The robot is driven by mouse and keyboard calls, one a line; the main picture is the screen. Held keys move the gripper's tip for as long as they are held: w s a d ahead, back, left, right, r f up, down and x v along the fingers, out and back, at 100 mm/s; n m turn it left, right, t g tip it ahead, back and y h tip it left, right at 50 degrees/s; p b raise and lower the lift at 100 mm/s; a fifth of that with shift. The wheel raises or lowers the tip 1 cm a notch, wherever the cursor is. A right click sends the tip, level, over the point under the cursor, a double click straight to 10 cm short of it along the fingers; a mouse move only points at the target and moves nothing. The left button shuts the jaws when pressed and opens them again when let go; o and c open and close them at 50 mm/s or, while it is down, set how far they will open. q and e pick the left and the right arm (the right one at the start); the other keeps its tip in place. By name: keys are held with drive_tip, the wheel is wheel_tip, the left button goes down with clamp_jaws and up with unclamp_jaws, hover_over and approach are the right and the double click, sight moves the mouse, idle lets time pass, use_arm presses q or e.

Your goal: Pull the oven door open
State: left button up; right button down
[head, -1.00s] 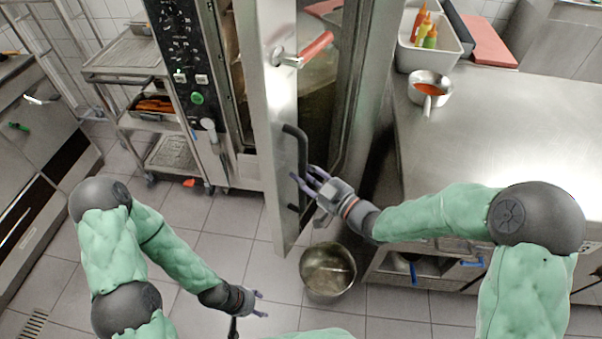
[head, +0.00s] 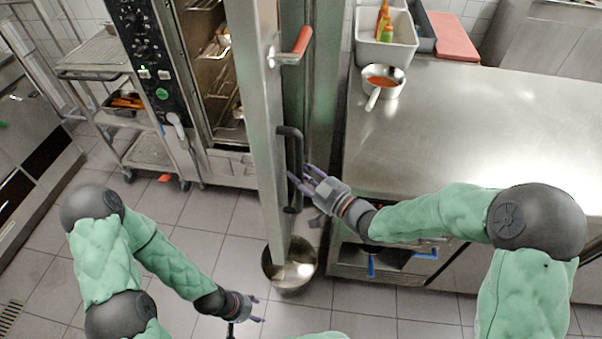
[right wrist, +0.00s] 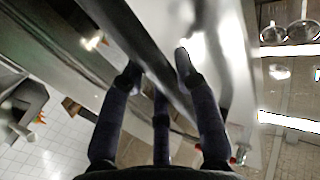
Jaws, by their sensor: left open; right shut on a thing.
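The oven door (head: 263,130) stands swung open, seen nearly edge-on in the head view. The oven cavity (head: 220,75) with its racks shows to the left of it. A black bar handle (head: 292,165) runs along the door's right face, with a red-handled latch (head: 297,45) above. My right gripper (head: 306,178) is shut on the black handle near its lower part. In the right wrist view its fingers (right wrist: 160,75) lie around the dark bar. My left gripper (head: 258,308) is open and empty, low over the floor at the bottom of the head view.
A metal pot (head: 290,268) stands on the floor by the door's lower end. A steel counter (head: 450,120) on the right holds a saucepan (head: 383,82) and a bin of bottles (head: 384,45). A trolley (head: 140,110) stands left of the oven.

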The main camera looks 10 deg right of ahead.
drive_tip(key=shift+w, duration=0.1)
drive_tip(key=c, duration=0.9)
unclamp_jaws()
drive_tip(key=v, duration=1.2)
